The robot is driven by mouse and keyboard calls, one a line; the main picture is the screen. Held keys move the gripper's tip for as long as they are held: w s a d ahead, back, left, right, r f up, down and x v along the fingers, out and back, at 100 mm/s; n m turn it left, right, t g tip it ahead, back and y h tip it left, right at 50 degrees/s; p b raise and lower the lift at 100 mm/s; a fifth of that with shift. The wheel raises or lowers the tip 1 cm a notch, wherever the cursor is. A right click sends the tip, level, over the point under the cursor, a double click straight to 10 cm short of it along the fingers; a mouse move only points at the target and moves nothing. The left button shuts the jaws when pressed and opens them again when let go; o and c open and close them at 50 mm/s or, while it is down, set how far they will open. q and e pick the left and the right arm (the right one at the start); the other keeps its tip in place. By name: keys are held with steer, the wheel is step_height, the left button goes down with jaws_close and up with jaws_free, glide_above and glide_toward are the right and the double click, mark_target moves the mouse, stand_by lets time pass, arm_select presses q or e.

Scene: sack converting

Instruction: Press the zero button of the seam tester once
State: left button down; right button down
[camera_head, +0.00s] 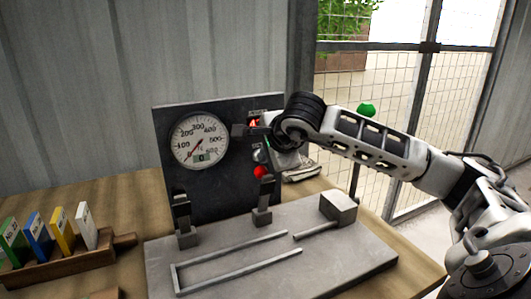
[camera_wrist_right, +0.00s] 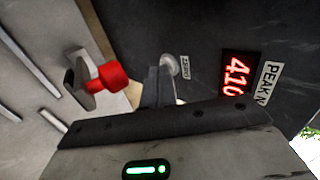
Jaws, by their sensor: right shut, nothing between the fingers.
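The seam tester has a dark upright panel (camera_head: 222,180) on a grey base. Its zero button is a small silver round knob (camera_wrist_right: 168,65) next to a ZERO label (camera_wrist_right: 186,67) in the right wrist view. In the head view it shows (camera_head: 260,156) above a red knob (camera_head: 260,172); the red knob is also in the wrist view (camera_wrist_right: 112,77). My right gripper (camera_wrist_right: 160,85) is shut and empty, its fingers pointing at the panel close to the zero button. I cannot tell if they touch. A red-digit PEAK N display (camera_wrist_right: 238,75) reads about 410. My left gripper is out of view.
A round dial gauge (camera_head: 200,141) with a small readout is on the panel's left. Clamps (camera_head: 184,220) and a metal frame stand on the base. A wooden rack (camera_head: 70,262) with several coloured cards is at left. A wire fence is behind at right.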

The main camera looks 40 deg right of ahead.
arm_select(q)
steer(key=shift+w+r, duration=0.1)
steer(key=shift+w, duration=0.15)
arm_select(e)
steer(key=shift+w+d+r, duration=0.2)
steer(key=shift+w+d, duration=0.05)
steer(key=shift+w, duration=0.45)
arm_select(q)
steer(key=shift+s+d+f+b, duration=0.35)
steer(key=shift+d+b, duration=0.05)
steer(key=shift+b, duration=0.7)
arm_select(e)
steer(key=s+f+v, duration=0.2)
steer(key=v, duration=1.1)
steer(key=shift+a, duration=0.3)
